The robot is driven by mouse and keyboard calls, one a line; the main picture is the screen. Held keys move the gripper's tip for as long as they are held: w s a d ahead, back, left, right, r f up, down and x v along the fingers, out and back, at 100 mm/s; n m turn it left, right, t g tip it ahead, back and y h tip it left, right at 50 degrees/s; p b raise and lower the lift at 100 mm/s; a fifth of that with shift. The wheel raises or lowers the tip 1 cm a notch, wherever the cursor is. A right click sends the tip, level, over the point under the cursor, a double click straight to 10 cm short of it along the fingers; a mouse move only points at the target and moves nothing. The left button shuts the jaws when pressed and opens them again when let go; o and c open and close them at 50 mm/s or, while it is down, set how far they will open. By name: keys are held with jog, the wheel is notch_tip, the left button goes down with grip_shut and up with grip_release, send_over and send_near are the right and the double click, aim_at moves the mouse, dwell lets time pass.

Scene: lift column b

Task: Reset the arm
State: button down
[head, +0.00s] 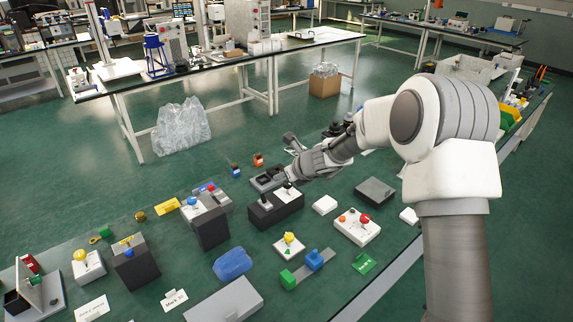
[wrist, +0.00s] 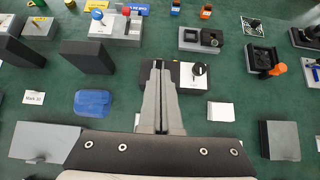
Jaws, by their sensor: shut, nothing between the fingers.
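My gripper (wrist: 158,68) is shut and empty in the wrist view, with its fingers pointing away over the table. Below the fingertips is a black box with a white top plate (wrist: 192,76) that carries a black knob. I cannot tell whether the fingertips touch the box. In the head view my arm (head: 375,125) reaches in from the right, bent at the elbow. Its wrist and gripper hang over the middle of the green table, and the fingertips are hard to make out there.
Around the gripper stand a grey box with red and blue knobs (head: 205,200), a white block (head: 324,204), a white box with red buttons (head: 357,226), a dark grey block (head: 375,190) and a blue lump (head: 232,264). The table (head: 170,240) has bare patches between them.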

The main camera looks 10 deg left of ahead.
jog(key=shift+r, duration=0.1)
jog(key=s+d+r+n+h, duration=0.1)
jog(key=s+d+r+n, duration=0.4)
jog(key=s+r+n, duration=0.3)
jog(key=s+d+r+n, duration=0.5)
jog(key=s+r+n, duration=0.2)
jog(key=r, duration=0.3)
jog(key=s+d+n+h, duration=0.3)
jog(key=s+d+n, duration=0.2)
jog(key=s+d, duration=0.3)
jog(key=s+d+n+h, duration=0.3)
jog(key=s+d+n, duration=0.3)
jog(key=s, duration=0.9)
jog(key=d, duration=0.3)
jog(key=shift+r+g, duration=0.3)
jog(key=shift+r, duration=0.1)
